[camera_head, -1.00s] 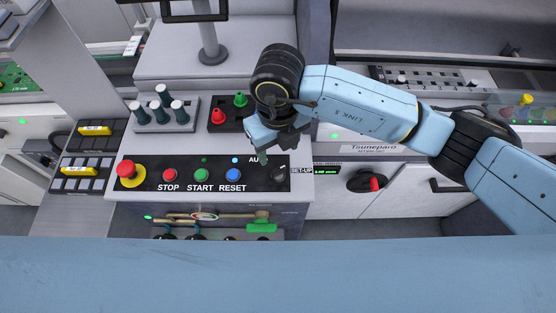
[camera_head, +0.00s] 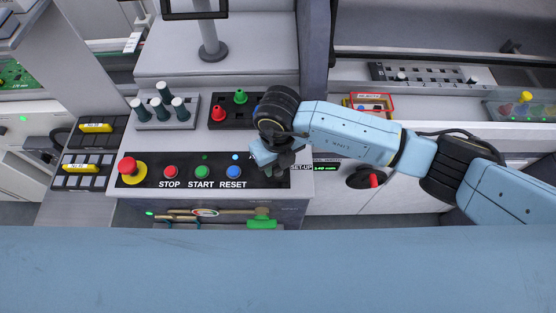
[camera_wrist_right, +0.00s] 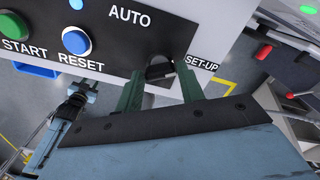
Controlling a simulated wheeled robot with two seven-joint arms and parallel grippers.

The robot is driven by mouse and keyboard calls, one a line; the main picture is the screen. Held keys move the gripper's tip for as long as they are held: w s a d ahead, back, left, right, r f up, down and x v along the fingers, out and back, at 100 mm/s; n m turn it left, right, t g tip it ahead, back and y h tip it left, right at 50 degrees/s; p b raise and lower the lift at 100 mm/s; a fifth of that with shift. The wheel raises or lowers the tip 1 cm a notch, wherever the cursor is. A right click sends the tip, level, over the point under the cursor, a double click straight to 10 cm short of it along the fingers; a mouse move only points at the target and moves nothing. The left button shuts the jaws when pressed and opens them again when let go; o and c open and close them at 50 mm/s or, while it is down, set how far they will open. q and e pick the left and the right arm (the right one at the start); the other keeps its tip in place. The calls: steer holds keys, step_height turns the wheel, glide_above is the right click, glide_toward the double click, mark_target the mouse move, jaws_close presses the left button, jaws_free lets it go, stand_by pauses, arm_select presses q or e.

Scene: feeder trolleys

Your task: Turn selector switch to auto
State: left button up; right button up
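The selector switch is a black knob (camera_wrist_right: 158,68) on the dark control panel (camera_head: 150,182), between the AUTO and SET-UP labels in the right wrist view. Its exact pointing is hard to tell. My right gripper (camera_head: 272,172) is down at the panel's right end and hides the switch in the head view. In the right wrist view its two green fingers (camera_wrist_right: 160,75) stand apart, one on each side of the knob. Firm contact cannot be made out. A dark shape at the left of the wrist view may be my left gripper (camera_wrist_right: 80,92); its opening is unclear.
Left of the switch are the blue RESET (camera_head: 233,172), green START (camera_head: 202,172) and red STOP (camera_head: 170,172) buttons and a red emergency stop (camera_head: 130,170). Behind are a peg block (camera_head: 163,115) and a black holder (camera_head: 229,120) with red and green pieces. A red bin (camera_head: 371,101) stands right.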

steer(key=c, duration=0.5)
steer(key=n+b, duration=0.3)
steer(key=shift+f, duration=0.15)
steer(key=n+b, duration=0.6)
steer(key=b, duration=0.2)
steer(key=shift+n, duration=0.4)
steer(key=shift+n+b, duration=1.1)
steer(key=shift+b, duration=0.1)
steer(key=shift+r, duration=0.2)
steer(key=o, duration=1)
